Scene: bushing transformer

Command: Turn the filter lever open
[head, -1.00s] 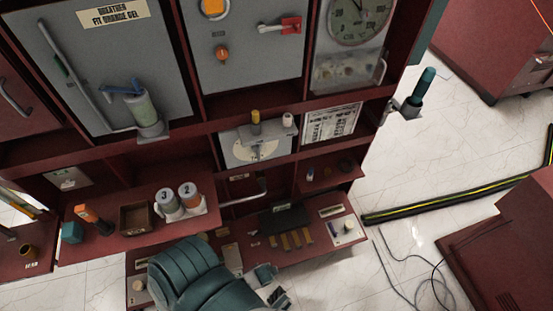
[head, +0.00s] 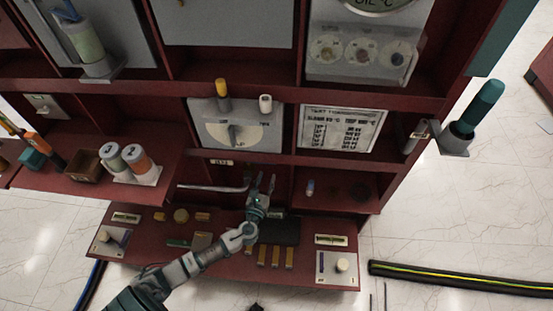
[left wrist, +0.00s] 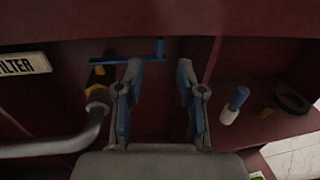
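The filter lever (left wrist: 130,59) is a blue bar in the left wrist view. It lies roughly level across the picture, beside a yellow and black valve body (left wrist: 99,86) at the end of a grey pipe (left wrist: 50,148). A white FILTER label (left wrist: 24,64) is at the left. My left gripper (left wrist: 160,72) is open and empty, its fingers pointing at the lever. The left finger overlaps the bar in the picture; I cannot tell if they touch. In the head view my left gripper (head: 264,180) is at the pipe's right end, and the lever is not made out. My right gripper is not seen.
Red shelf walls surround the lever. A small blue-and-white item (left wrist: 233,105) and a dark ring (left wrist: 293,102) are on the right. Below is a red ledge with a dark block (head: 278,231) and several brass pieces. Two jars (head: 124,158) stand on the left shelf.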

